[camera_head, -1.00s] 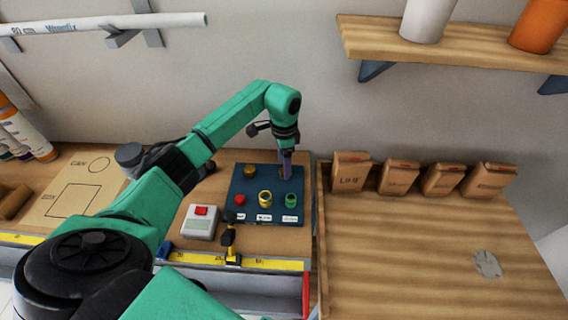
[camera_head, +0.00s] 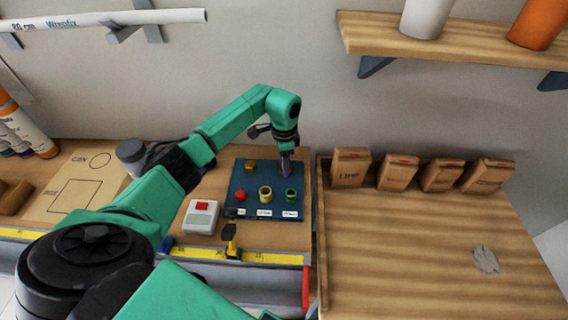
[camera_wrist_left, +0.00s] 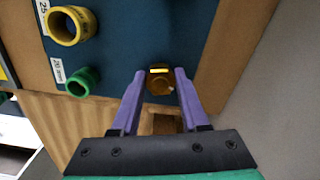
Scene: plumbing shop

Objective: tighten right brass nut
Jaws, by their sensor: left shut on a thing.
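A blue board (camera_head: 240,203) lies on the bench with fittings on it. The left brass nut (camera_head: 250,166) sits at its back left. My left gripper (camera_head: 286,171) points down at the board's back right and hides the right brass nut in the head view. In the left wrist view the right brass nut (camera_wrist_left: 160,82) is between the purple fingertips, and my left gripper (camera_wrist_left: 160,74) is shut on it. The nut is on the board. My right gripper is not in view.
A red fitting (camera_head: 240,196), a yellow ring (camera_head: 265,193) and a green ring (camera_head: 290,195) stand along the board's front. A grey box with a red button (camera_head: 201,217) is to the left. Several brown boxes (camera_head: 351,167) stand right of the board.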

